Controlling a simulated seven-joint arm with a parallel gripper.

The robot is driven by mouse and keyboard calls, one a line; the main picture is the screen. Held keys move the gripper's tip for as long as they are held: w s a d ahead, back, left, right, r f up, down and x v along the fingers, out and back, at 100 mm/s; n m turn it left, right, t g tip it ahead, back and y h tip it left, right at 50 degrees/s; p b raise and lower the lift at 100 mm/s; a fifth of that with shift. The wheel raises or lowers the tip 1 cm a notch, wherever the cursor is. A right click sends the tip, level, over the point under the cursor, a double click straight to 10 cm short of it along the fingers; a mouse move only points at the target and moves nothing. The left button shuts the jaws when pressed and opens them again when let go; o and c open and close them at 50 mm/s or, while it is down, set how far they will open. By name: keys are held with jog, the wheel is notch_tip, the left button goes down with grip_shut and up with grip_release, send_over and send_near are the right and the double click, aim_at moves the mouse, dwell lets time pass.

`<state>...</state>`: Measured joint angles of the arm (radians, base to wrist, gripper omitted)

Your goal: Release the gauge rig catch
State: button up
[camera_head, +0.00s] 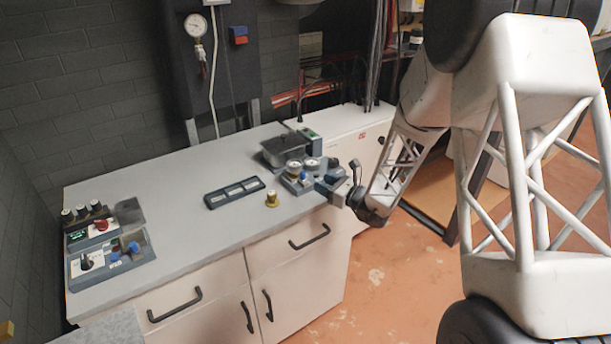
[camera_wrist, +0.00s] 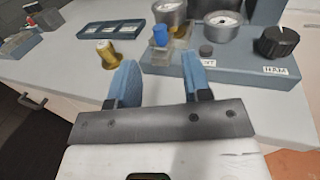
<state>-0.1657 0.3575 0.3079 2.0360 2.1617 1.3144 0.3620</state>
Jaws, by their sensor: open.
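The gauge rig (camera_head: 296,187) sits near the front right of the counter, with two round gauges on a blue-grey base. In the wrist view its base (camera_wrist: 235,68) carries a blue knob (camera_wrist: 160,35) beside a clear yellowish block, a small dark button (camera_wrist: 206,50) with a white label, and a black knob (camera_wrist: 276,42) with another label. I cannot tell for sure which part is the catch. My gripper (camera_wrist: 160,62) is open and empty, its blue fingers apart at the rig's near edge. It also shows at the rig's right side in the head view (camera_head: 330,182).
A brass knob-like piece (camera_wrist: 107,54) stands on the counter left of the rig. A dark tray with light panels (camera_head: 234,192) lies farther left. A dark lidded unit (camera_head: 284,148) stands behind the rig. Control boxes (camera_head: 108,257) stand at the far left. The counter between is clear.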

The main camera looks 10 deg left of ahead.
aim_at(305, 174)
jog(key=shift+a, duration=0.1)
jog(key=shift+x, duration=3.8)
jog(key=shift+c, duration=0.2)
grip_shut()
